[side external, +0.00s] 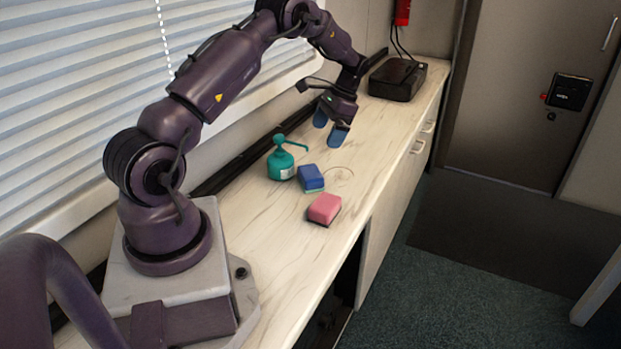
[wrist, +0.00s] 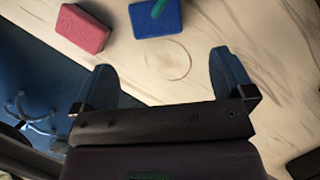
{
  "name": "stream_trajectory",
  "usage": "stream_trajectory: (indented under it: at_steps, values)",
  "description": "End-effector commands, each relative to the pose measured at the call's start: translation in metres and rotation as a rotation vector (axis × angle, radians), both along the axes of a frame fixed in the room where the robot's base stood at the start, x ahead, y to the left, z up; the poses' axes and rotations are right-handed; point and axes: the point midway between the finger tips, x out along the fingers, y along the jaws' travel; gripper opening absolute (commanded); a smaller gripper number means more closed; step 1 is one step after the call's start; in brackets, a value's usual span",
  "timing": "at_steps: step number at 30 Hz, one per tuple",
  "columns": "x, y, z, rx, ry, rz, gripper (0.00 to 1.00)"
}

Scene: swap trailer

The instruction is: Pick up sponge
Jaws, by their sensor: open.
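A blue sponge (side external: 311,178) with a green underside lies on the pale counter (side external: 385,140), and a pink sponge (side external: 324,208) lies nearer the counter's front edge. In the wrist view the pink sponge (wrist: 83,29) is at the upper left and the blue sponge (wrist: 156,19) at the top middle. My gripper (side external: 331,126) is open and empty above the counter, farther from my base than both sponges.
A teal pump bottle (side external: 281,160) stands close beside the blue sponge, its spout pointing right. A black case (side external: 397,79) sits at the counter's far end. A faint ring mark (side external: 339,173) lies right of the blue sponge. The counter's front edge drops to the floor.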

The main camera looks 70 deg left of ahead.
Motion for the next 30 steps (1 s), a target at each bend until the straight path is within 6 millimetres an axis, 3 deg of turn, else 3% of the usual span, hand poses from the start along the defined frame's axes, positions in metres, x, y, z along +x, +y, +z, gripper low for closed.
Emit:
stream_trajectory:
  at_steps: [12,20,30]
  values:
    - [-0.027,-0.002,-0.062,-0.016,0.011,-0.017,1.0]
    - [-0.033,-0.004,-0.081,-0.015,0.01,-0.016,1.0]
    - [-0.045,-0.006,-0.122,-0.015,0.009,-0.016,1.0]
